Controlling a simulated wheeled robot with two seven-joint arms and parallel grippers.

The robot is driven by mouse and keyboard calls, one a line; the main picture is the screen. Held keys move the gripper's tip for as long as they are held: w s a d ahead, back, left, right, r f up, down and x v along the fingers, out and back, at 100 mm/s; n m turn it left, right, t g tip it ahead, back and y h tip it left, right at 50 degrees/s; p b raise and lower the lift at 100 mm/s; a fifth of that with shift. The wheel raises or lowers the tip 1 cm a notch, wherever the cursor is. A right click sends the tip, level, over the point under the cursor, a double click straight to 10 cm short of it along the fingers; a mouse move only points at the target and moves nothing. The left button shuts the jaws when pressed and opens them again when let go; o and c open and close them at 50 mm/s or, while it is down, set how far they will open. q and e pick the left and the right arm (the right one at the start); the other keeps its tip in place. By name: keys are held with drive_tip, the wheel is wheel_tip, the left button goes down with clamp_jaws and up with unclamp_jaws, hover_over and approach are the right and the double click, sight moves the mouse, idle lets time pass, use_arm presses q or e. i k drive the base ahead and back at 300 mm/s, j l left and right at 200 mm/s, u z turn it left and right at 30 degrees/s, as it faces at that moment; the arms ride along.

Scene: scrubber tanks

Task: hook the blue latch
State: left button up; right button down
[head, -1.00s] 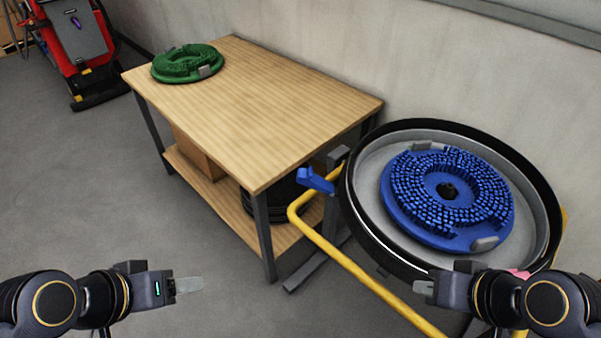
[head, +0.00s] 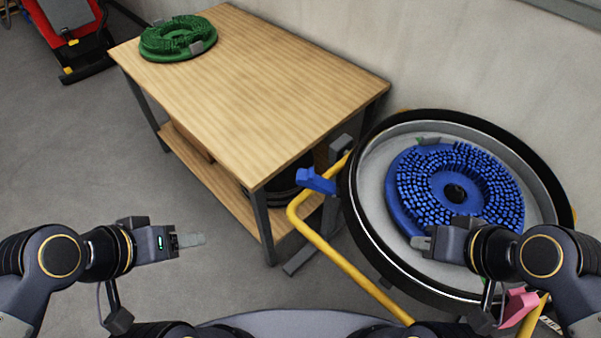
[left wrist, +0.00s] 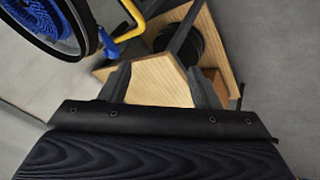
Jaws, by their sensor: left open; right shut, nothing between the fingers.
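The blue latch (head: 316,181) sits at the left rim of the round scrubber deck, by the yellow tube frame. It also shows in the left wrist view (left wrist: 108,44), beside the deck's rim. My left gripper (head: 203,240) is open and empty over the floor, to the left of the latch and lower in the picture. My right gripper (head: 416,243) is shut and empty in front of the deck, to the right of the latch. A pink part (head: 517,304) shows partly behind my right arm. What the latch hooks onto cannot be made out.
The black-rimmed deck (head: 352,205) holds a blue brush (head: 405,190) and leans beside a wooden table (head: 260,85). A green brush (head: 178,40) lies on the table. The yellow frame (head: 340,262) crosses in front. Open floor (head: 90,150) lies left.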

sight(307, 178)
drive_tip(key=j+z, duration=0.1)
drive_tip(key=z, duration=0.35)
drive_tip(key=i+j+z, duration=0.1)
drive_tip(key=z, duration=0.3)
drive_tip(key=j+z, duration=0.15)
drive_tip(key=z, duration=0.3)
drive_tip(key=j+z, duration=0.1)
drive_tip(key=z, duration=0.35)
drive_tip(key=j+z, duration=0.25)
drive_tip(key=j, duration=0.2)
drive_tip(key=k+j+z, duration=0.2)
drive_tip(key=j, duration=0.25)
drive_tip(key=k+j+z, duration=0.25)
drive_tip(key=j, duration=0.15)
drive_tip(key=j+z, duration=0.25)
drive_tip(key=j, duration=0.15)
drive_tip(key=k+j, duration=0.15)
drive_tip(key=j, duration=0.15)
drive_tip(key=k+j, duration=0.35)
drive_tip(key=j, duration=0.25)
